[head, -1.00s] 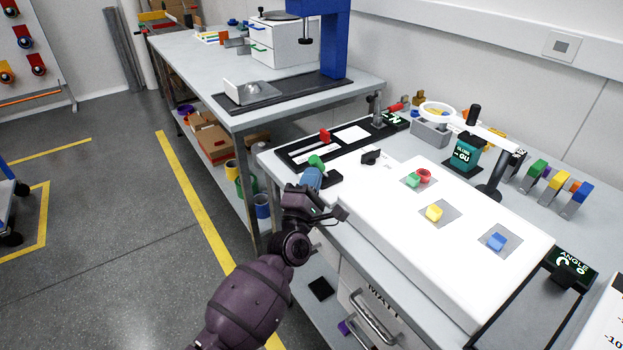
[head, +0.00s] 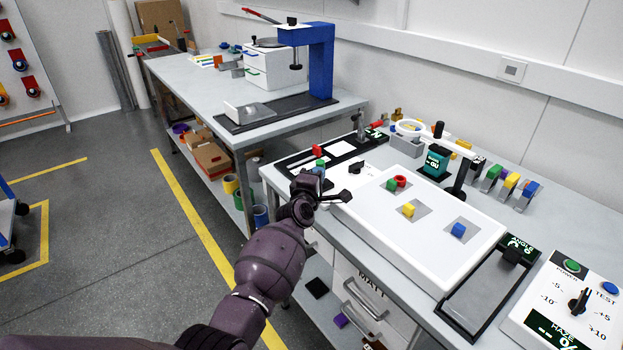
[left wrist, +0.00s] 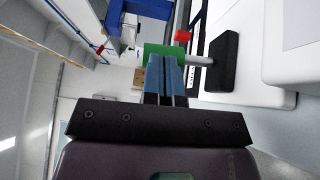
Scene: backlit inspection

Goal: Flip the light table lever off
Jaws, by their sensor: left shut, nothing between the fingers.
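The light table (head: 445,262) is a white box with a plain white top, not glowing brightly. Its lever has a green knob (left wrist: 163,50) on a grey rod and a black base (left wrist: 222,62) in the left wrist view. In the head view the green knob (head: 320,162) shows just beyond my fingers, and the base is mostly hidden by my arm. My left gripper (head: 318,172) is shut and empty. Its blue fingertips (left wrist: 166,68) are at the green knob in the left wrist view; whether they touch it I cannot tell. My right gripper is not in view.
Small coloured blocks (head: 408,209) sit on grey squares on the panel. A black knob (head: 355,167) stands at its far left corner. A black slide rail with a red knob (head: 317,149) lies behind. A control box (head: 575,305) is at the right. The floor at left is open.

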